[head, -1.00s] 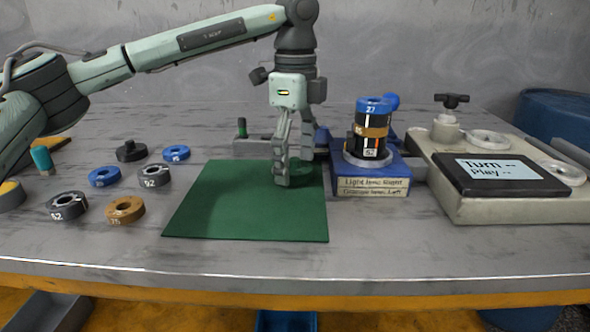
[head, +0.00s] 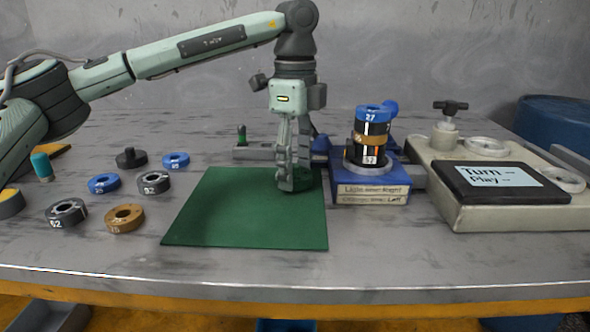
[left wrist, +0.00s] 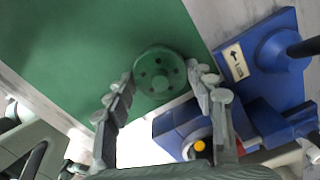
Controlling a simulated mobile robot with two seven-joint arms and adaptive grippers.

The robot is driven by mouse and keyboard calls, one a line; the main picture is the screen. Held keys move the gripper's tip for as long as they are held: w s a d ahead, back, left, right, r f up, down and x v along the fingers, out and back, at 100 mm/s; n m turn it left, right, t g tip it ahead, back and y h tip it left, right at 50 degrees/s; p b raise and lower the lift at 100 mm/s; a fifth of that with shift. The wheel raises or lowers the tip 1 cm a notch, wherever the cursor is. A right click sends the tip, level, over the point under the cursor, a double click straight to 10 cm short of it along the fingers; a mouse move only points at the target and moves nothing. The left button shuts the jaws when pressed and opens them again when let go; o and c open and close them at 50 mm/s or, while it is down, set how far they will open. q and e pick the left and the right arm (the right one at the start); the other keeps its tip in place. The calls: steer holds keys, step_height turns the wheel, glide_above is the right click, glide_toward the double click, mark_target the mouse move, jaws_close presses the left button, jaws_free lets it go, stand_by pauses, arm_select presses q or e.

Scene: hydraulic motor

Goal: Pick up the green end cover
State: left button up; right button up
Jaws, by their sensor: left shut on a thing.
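The green end cover (left wrist: 158,74) is a round disc with a raised hub and several holes. It lies on the back right part of the green mat (head: 245,215). My left gripper (head: 293,184) points down over it, its fingers shut on the cover. In the left wrist view, the cover is between the two fingertips (left wrist: 162,82). In the head view, the fingers partly hide the cover (head: 310,181). My right gripper is not in view.
Right of the mat stands a blue fixture (head: 372,186) with a stack of rings (head: 372,135). Several loose rings, including a brown one (head: 125,218), lie left of the mat. The mat's front part is clear.

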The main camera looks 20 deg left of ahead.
arm_select(q)
steer(key=shift+r, duration=0.45)
steer(key=r, duration=0.3)
steer(key=shift+s+a+r, duration=0.3)
steer(key=s+a+r, duration=0.6)
steer(key=s, duration=0.2)
steer(key=shift+s+a+r+p, duration=0.2)
steer(key=shift+s+a+p, duration=0.1)
steer(key=shift+a+p, duration=0.1)
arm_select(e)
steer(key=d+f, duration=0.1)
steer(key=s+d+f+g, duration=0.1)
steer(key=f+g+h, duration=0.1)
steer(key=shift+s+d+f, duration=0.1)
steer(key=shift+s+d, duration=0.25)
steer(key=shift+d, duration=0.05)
arm_select(q)
steer(key=shift+r, duration=0.1)
steer(key=shift+r+p, duration=0.7)
steer(key=shift+p, duration=0.2)
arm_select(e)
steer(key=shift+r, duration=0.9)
